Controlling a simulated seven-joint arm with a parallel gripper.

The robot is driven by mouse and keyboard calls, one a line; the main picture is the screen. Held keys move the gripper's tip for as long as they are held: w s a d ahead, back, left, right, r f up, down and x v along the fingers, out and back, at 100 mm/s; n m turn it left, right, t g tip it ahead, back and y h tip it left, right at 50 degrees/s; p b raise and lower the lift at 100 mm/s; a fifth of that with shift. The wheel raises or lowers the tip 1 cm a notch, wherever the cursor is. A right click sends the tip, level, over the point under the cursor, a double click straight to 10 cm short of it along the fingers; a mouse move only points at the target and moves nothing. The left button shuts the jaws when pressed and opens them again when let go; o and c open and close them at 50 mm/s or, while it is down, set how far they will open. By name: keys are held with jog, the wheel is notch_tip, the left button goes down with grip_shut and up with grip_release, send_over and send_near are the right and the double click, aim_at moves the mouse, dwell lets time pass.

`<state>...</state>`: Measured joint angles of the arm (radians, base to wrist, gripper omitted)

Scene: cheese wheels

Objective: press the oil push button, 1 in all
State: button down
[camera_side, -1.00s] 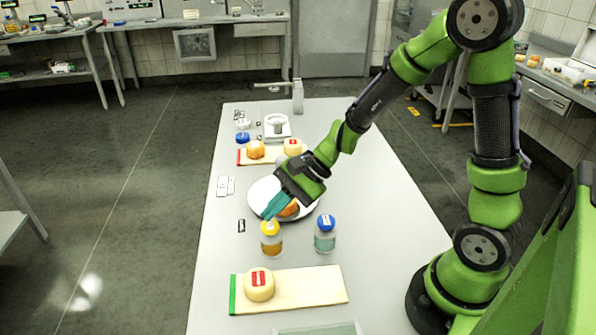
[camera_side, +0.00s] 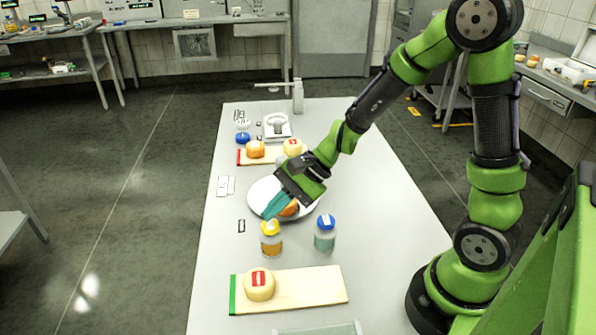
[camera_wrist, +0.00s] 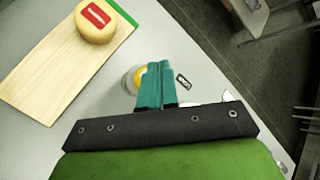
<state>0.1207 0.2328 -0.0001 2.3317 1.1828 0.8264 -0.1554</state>
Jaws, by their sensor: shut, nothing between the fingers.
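A bottle with amber liquid and a yellow push-button top (camera_side: 270,228) stands on the table, apparently the oil one. In the wrist view its yellow top (camera_wrist: 139,76) shows partly behind my fingers. My gripper (camera_side: 268,214) is shut and empty, its teal fingertips pointing down just above and behind the yellow top. In the wrist view my fingertips (camera_wrist: 158,66) lie together. I cannot tell whether they touch the top. A blue-topped bottle (camera_side: 325,236) stands to the right.
A board (camera_side: 315,288) with a cheese wheel (camera_side: 259,285) lies in front of the bottles. A white plate (camera_side: 260,190) with an orange-brown wheel sits behind them, under my gripper. Another board with wheels (camera_side: 256,149) lies further back. The table's right side is clear.

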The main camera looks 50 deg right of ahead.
aim_at(275, 224)
jog(key=shift+f, duration=0.4)
jog(key=shift+f, duration=0.9)
dwell(0.7)
jog(key=shift+r, duration=1.35)
jog(key=shift+r, duration=0.1)
jog(key=shift+r, duration=2.4)
